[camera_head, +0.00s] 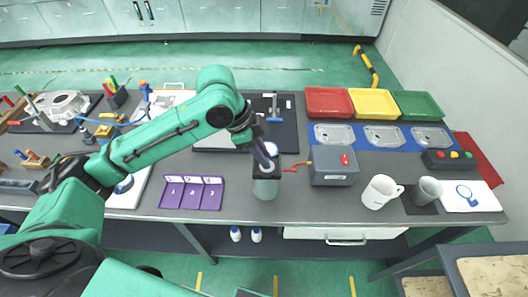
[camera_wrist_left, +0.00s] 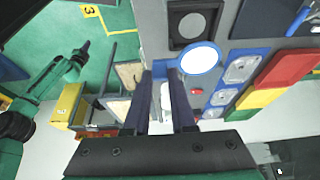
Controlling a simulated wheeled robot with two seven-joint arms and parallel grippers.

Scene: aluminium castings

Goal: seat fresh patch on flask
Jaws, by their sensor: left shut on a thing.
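My left gripper (camera_head: 266,155) points down above the black square top (camera_head: 287,162) of the grey-green flask (camera_head: 266,188). It is shut on a round white patch with a blue rim, which shows at its fingertips in the left wrist view (camera_wrist_left: 199,58). The patch shows partly behind the fingers in the head view (camera_head: 271,147). In the wrist view a black square with a pale round middle (camera_wrist_left: 190,25), apparently the flask top, lies beside the patch. I cannot tell whether they touch. My right gripper (camera_wrist_left: 84,47) seems to show small at the left of the wrist view.
A purple numbered holder (camera_head: 191,192) lies to the left. A white mug (camera_head: 380,192), grey cup (camera_head: 427,190) and red tray (camera_head: 328,101) stand to the right. Bare bench lies in front.

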